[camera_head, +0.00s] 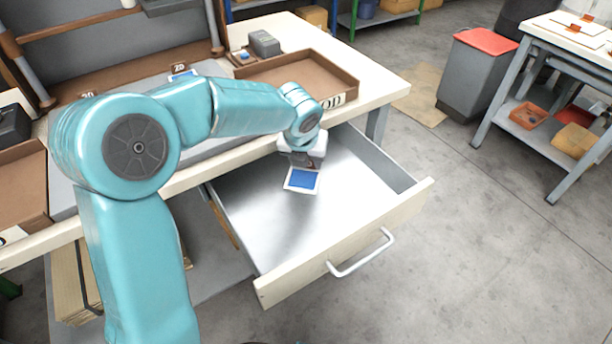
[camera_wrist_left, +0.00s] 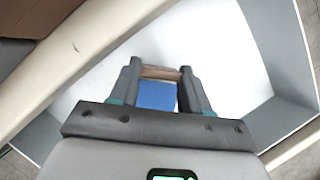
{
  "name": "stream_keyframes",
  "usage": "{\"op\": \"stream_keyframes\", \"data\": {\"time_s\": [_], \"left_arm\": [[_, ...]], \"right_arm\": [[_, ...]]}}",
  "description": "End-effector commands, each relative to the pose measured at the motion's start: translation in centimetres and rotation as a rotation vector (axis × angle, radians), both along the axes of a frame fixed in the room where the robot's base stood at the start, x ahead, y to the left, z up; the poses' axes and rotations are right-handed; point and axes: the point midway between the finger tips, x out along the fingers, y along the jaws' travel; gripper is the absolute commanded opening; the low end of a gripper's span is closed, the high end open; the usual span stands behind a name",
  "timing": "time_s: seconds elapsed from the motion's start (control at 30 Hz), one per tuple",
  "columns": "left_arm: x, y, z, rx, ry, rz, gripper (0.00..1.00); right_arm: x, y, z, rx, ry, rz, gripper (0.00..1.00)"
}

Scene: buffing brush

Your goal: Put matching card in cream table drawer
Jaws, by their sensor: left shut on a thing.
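A white card with a blue square (camera_head: 302,181) is at my left gripper (camera_head: 299,164), over the inside of the open drawer. In the left wrist view the card's blue face (camera_wrist_left: 157,95) shows between the two fingers of the left gripper (camera_wrist_left: 160,75), which is shut on it. The cream-fronted drawer (camera_head: 345,243) is pulled out from the cream table (camera_head: 382,90). Its metal floor looks otherwise empty. I cannot tell whether the card touches the drawer floor. My right gripper is not in view.
A brown tray (camera_head: 335,72) with a label sits on the table above the drawer, with a grey block (camera_head: 264,43) behind it. Another card (camera_head: 183,74) lies on the table beside my arm. A grey bin with a red lid (camera_head: 478,70) stands to the right on open floor.

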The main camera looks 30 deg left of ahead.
Motion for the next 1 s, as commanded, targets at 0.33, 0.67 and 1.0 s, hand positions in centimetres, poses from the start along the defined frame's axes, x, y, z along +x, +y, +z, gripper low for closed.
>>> {"op": "stream_keyframes", "data": {"time_s": [0.33, 0.67, 1.0], "left_arm": [[0.0, 0.0, -5.4, -0.001, 0.003, 0.0, 0.18], [0.0, 0.0, -5.6, -0.001, 0.002, 0.0, 0.18], [0.0, 0.0, -5.4, -0.001, 0.002, 0.0, 0.72]], "right_arm": [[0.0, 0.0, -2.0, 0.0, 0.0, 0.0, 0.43], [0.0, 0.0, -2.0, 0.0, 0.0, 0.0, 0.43], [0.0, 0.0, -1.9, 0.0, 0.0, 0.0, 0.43]]}}
